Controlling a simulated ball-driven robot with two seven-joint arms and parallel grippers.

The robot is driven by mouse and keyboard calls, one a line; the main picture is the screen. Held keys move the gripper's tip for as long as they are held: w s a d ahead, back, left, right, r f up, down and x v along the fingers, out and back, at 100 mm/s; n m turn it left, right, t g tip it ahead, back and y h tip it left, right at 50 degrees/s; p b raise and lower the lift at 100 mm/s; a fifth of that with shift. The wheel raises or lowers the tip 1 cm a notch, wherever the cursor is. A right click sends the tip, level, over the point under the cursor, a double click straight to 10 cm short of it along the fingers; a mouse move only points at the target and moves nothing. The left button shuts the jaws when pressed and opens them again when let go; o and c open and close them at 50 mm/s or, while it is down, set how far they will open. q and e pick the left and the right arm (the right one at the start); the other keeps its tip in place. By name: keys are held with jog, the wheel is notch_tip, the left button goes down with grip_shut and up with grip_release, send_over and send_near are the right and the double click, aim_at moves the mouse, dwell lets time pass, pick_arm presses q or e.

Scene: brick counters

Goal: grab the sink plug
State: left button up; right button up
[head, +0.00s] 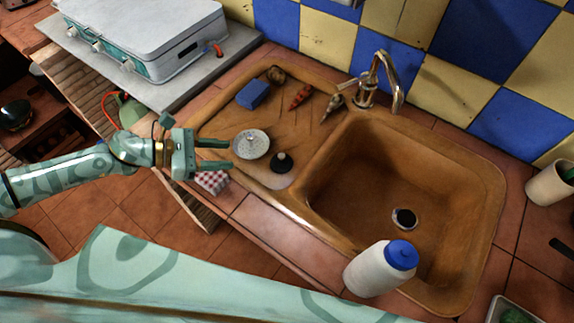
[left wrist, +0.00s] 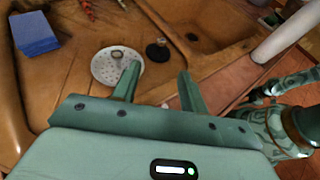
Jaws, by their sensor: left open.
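The sink plug, a small black stopper with a knob (head: 282,162), lies on the brown drainboard near the basin's left rim. It also shows in the left wrist view (left wrist: 157,51), beyond the gap between my fingers. A pale perforated strainer disc with a knob (head: 251,144) lies beside it, to its left. My left gripper (head: 230,154) is open and empty at the drainboard's left edge, short of the disc and the plug. In the left wrist view its left fingertip overlaps the disc's edge in the picture; contact cannot be told. My right gripper is not clearly seen.
A brown sink basin (head: 365,205) with a metal tap (head: 378,82) is to the right. A blue sponge (head: 253,94) and small painted items lie behind. A white bottle with a blue cap (head: 377,270) stands at the basin's front. A checked cloth (head: 212,182) is below my gripper.

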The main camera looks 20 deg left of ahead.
aim_at(279, 156)
pick_arm(q)
jog(key=x, duration=1)
jog(key=shift+w+d+f+p, duration=0.1)
jog(key=shift+w+d+p, duration=0.1)
jog(key=shift+p, duration=0.1)
jog(key=x, duration=0.5)
jog(key=shift+s+d, duration=0.1)
jog(key=shift+d, duration=0.15)
grip_shut()
